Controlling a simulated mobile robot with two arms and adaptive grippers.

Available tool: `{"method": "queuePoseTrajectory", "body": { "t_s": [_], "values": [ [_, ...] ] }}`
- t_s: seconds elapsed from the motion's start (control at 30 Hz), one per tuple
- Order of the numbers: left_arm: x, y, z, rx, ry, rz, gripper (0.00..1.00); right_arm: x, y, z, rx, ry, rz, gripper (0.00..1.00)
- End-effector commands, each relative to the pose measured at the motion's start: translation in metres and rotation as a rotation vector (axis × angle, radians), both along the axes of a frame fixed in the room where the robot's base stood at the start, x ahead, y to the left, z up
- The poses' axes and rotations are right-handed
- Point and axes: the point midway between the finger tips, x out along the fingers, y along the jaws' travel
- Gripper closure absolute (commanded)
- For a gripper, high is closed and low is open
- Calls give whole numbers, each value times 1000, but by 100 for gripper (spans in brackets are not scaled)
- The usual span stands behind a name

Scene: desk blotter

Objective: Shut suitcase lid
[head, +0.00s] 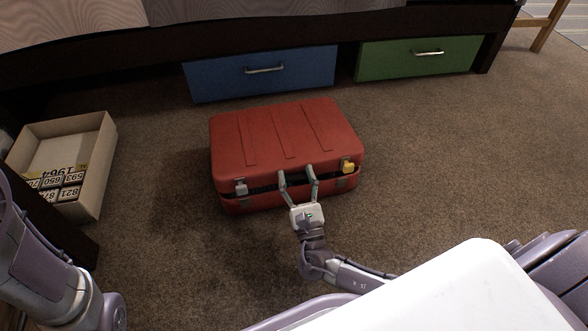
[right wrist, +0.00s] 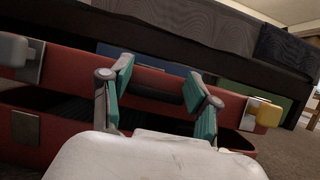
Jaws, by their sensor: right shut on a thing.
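The red suitcase lies on the carpet, with its lid (head: 285,130) tilted low over the base (head: 240,206). A dark gap shows between lid and base along the front. In the right wrist view the lid's front edge (right wrist: 72,68) stands above the base (right wrist: 68,140). My right gripper (head: 296,171) is at the middle of the front edge. A grey latch (head: 241,188) and a yellow latch (head: 348,166) sit on the lid's front. My left gripper is out of view.
A cardboard box (head: 103,155) with numbered blocks stands at the left. A blue drawer (head: 262,84) and a green drawer (head: 420,66) are under the bed behind the suitcase. Carpet to the right is clear.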

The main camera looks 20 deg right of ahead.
Motion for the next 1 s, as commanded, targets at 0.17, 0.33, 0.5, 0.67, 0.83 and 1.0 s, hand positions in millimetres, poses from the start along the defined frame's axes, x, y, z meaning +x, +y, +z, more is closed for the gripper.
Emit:
{"method": "queuePoseTrajectory", "body": {
  "t_s": [0.17,0.33,0.5,0.67,0.83,1.0],
  "values": [
    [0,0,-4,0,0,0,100,0,0,-6,-1,-29,-2,100],
    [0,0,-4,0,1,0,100,-1,0,-6,0,-37,-3,100],
    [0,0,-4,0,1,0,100,-1,0,-5,0,-39,-4,100],
    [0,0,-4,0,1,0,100,-1,0,-4,0,-39,-4,23],
    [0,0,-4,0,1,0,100,-1,0,-5,-2,-37,-2,12],
    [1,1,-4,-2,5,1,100,-1,0,-6,-3,-35,-2,12]
  ]
}}
